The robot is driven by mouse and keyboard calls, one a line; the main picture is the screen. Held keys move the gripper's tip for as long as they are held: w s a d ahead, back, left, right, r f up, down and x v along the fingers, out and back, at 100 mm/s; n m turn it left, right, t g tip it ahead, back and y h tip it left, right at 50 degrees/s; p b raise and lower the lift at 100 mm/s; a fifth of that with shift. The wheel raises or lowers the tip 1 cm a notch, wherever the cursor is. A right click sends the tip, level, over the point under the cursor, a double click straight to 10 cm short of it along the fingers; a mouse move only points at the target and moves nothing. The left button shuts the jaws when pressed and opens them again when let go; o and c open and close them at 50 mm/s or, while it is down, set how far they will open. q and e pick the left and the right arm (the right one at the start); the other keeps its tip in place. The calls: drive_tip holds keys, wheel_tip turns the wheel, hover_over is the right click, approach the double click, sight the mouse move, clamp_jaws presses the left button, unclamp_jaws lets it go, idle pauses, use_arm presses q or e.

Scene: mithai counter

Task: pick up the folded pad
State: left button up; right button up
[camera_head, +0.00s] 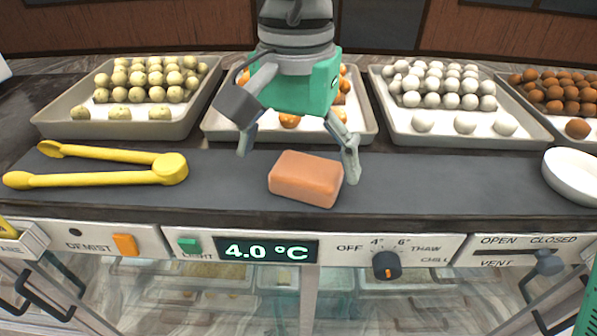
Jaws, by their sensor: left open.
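The folded pad (306,179) is an orange-brown block with rounded edges, lying flat on the dark counter strip near the middle. My left gripper (298,158) is above and just behind it, pointing down with its fingers spread wide. One finger is off the pad's upper left, and the other is close to its right end. I cannot tell whether that right finger touches the pad. Nothing is held between the fingers. I do not make out my right gripper.
Yellow tongs (100,180) lie to the left and a white bowl (575,176) sits at the right. Behind stand trays of sweets: a left tray (60,128), a middle tray (215,128), a right tray (400,135). The control panel (350,247) runs along the front below.

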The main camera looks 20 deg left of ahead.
sight(297, 171)
use_arm(q)
drive_tip(key=shift+w+d+f, duration=0.1)
drive_tip(key=shift+d+f, duration=0.25)
drive_tip(key=shift+f, duration=0.25)
drive_tip(key=shift+d+f, duration=0.35)
drive_tip(key=shift+f, duration=0.25)
drive_tip(key=shift+w+d+f, duration=0.2)
drive_tip(key=shift+d+f, duration=0.1)
drive_tip(key=shift+d, duration=0.05)
drive_tip(key=shift+s+a, duration=0.1)
drive_tip(key=shift+a, duration=0.25)
drive_tip(key=c, duration=0.3)
drive_tip(key=shift+a, duration=0.35)
drive_tip(key=c, duration=0.7)
drive_tip(key=shift+a, duration=0.35)
drive_tip(key=c, duration=0.3)
drive_tip(key=shift+d+r, duration=0.15)
drive_tip(key=shift+d, duration=0.25)
drive_tip(key=shift+c, duration=0.2)
wheel_tip(297, 171, up, 9)
drive_tip(key=shift+f, duration=0.2)
drive_tip(key=shift+a+r, duration=0.3)
drive_tip(key=shift+r, duration=0.3)
drive_tip(key=shift+d, duration=0.1)
